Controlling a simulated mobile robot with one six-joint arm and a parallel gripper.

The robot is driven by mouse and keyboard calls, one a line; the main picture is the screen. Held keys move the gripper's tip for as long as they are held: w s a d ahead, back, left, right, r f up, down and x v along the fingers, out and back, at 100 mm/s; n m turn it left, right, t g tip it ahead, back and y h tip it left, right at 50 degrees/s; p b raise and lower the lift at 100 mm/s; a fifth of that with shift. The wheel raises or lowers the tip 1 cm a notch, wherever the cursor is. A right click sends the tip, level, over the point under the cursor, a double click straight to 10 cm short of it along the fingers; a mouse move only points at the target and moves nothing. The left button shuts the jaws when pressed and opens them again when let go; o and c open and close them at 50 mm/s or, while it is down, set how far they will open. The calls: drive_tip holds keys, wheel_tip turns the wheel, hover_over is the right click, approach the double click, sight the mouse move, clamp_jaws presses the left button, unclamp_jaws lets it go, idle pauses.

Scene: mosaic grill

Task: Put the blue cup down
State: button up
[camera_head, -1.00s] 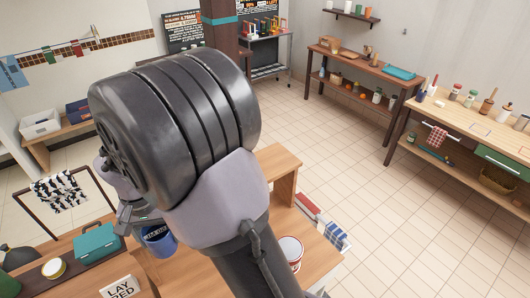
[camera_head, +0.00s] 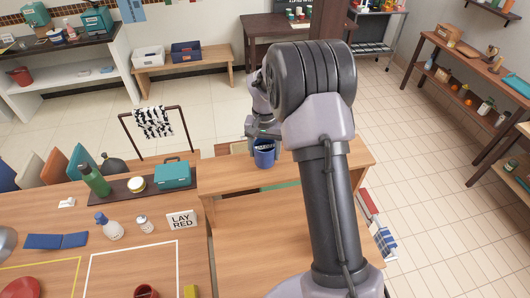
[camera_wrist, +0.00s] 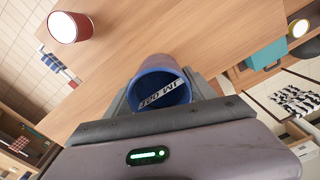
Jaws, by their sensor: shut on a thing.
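The blue cup (camera_head: 265,157) is at my gripper (camera_head: 264,137), over the raised wooden shelf (camera_head: 222,176) in the middle of the head view. In the wrist view the blue cup (camera_wrist: 150,76) sits between the jaws, and a white label with dark letters shows inside its rim. My gripper is shut on the cup. I cannot tell whether the cup's base touches the wood.
A red cup with a pale inside (camera_wrist: 68,27) stands on wood in the wrist view. Left of the shelf, a table holds a teal box (camera_head: 173,175), a green bottle (camera_head: 92,178) and a sign (camera_head: 182,219). Tiled floor (camera_head: 415,185) is open at right.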

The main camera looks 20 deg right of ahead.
drive_tip(key=shift+f, duration=1)
drive_tip(key=shift+f, duration=0.1)
drive_tip(key=o, duration=1.5)
drive_tip(key=shift+o, duration=0.2)
